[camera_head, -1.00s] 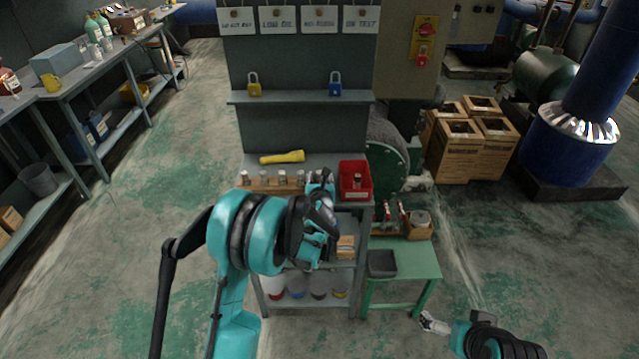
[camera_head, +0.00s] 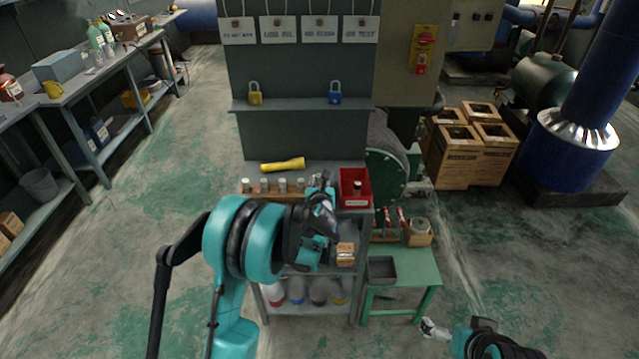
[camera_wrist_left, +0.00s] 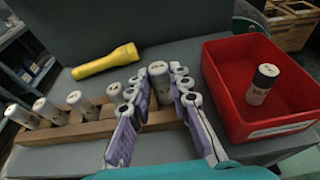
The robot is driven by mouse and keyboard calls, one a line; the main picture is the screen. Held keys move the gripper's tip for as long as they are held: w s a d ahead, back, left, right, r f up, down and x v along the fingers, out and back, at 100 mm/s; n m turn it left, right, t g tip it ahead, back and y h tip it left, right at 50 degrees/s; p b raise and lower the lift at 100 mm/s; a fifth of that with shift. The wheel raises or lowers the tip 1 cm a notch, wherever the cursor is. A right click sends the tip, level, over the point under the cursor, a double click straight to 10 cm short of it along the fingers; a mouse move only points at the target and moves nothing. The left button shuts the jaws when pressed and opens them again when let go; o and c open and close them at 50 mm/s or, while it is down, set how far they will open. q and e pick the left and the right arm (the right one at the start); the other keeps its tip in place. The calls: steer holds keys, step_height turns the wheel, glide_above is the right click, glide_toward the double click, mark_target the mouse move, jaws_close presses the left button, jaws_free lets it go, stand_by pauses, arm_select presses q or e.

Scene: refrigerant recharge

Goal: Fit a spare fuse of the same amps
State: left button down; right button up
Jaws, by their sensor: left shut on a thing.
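A wooden rack (camera_head: 272,195) on the cabinet top holds several white fuses (camera_head: 282,185) standing upright. They also show in the left wrist view (camera_wrist_left: 80,102). My left gripper (camera_head: 322,188) is over the right end of the rack. In the left wrist view its two fingers (camera_wrist_left: 158,88) are shut on a white fuse with a grey top (camera_wrist_left: 157,70), held upright. I cannot tell whether its base is clear of the rack. My right gripper (camera_head: 434,329) is low at the right, small and apart from everything.
A yellow torch (camera_head: 283,164) lies behind the rack. The red bin stands just right of my left gripper. A green side table (camera_head: 415,268) carries a grey tray (camera_head: 381,268). Yellow and blue padlocks stand on the shelf (camera_head: 300,104) above.

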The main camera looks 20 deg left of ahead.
arm_select(q)
steer(key=shift+r, duration=0.55)
steer(key=s+d+b, duration=0.1)
steer(key=s+d, duration=0.1)
steer(key=s, duration=0.5)
steer(key=shift+s+d, duration=0.15)
steer(key=shift+s, duration=0.2)
stand_by(0.4)
